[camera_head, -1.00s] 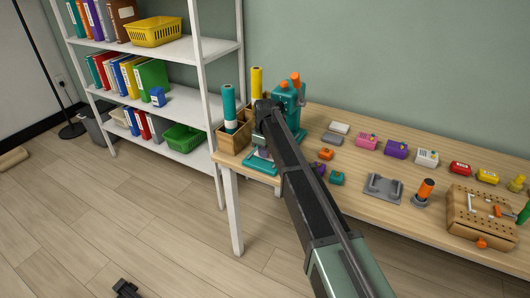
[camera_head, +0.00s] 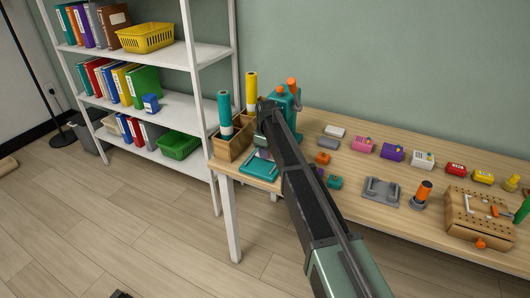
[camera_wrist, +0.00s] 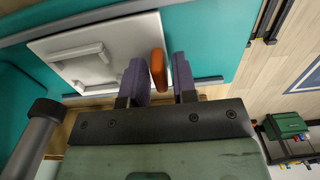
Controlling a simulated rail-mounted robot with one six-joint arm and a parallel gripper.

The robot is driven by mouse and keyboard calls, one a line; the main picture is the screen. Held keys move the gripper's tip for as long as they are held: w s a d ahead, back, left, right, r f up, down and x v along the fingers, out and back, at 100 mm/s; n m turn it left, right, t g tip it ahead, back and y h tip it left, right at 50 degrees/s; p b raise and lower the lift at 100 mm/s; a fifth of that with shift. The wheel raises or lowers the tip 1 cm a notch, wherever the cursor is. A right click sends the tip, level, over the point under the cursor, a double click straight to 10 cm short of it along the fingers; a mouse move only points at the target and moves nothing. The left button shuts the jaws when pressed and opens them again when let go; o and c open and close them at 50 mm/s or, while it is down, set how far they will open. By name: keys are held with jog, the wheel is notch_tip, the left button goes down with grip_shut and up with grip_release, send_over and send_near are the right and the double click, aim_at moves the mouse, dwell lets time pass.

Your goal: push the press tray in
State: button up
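The teal press (camera_head: 286,99) with orange knobs stands at the back left of the wooden table, partly behind my arm. Its teal tray (camera_head: 258,171) lies in front of it at the table's left end. In the wrist view the tray (camera_wrist: 215,38) is large and carries a white plate (camera_wrist: 110,42) with a raised bar. An orange upright piece (camera_wrist: 157,70) shows between the fingers of my gripper (camera_wrist: 161,74), with a narrow gap on its right. The gripper is open; whether a finger touches the piece is unclear.
A wooden box (camera_head: 234,146) with teal and yellow rolls stands close left of the tray. Several small coloured blocks, a grey holder (camera_head: 381,190) and a wooden pegboard box (camera_head: 478,216) occupy the table to the right. A white shelf (camera_head: 166,101) stands at left.

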jog(key=shift+o, duration=0.9)
notch_tip(320, 180, up, 11)
jog(key=p, duration=1)
jog(key=shift+p, duration=0.4)
jog(key=shift+f, duration=0.1)
jog(key=shift+c, duration=0.4)
